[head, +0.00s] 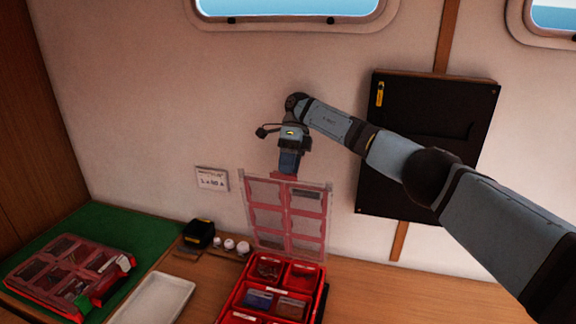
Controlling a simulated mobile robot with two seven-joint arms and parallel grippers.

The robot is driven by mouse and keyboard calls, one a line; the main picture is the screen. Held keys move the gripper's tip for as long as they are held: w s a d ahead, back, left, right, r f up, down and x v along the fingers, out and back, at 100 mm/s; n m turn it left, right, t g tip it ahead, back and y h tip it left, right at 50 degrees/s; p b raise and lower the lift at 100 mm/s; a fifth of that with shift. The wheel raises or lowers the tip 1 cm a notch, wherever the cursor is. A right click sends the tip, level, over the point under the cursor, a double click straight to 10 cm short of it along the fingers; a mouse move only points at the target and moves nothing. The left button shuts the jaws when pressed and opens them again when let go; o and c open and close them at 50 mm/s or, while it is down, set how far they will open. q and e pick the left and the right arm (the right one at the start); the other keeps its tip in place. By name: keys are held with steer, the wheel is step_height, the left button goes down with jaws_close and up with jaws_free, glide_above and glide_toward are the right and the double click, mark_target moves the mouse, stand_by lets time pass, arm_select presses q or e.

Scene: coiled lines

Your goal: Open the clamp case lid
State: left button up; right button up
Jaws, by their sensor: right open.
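A red compartment case (313,290) stands on the wooden counter at the bottom centre, its lower part cut off by the picture edge. Its clear lid (290,217) with red dividers stands raised, roughly upright, at the back of the case. My right gripper (287,168) points down at the lid's top edge, near a small red tab there. It is open; I cannot tell whether its fingers touch the lid. My left gripper is not in view.
A second red case (65,275) with its clear lid down lies on a green mat (125,232) at the left. A white tray (160,300), a black box (199,234) and small white-topped jars (229,243) stand between the cases. A black panel (425,145) hangs on the wall.

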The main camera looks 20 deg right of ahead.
steer(key=shift+s+f, duration=0.15)
steer(key=shift+f, duration=0.2)
steer(key=shift+d, duration=0.1)
step_height(320, 180, up, 21)
steer(key=p, duration=0.1)
steer(key=shift+p, duration=0.3)
stand_by(0.4)
steer(key=shift+a+f, duration=0.2)
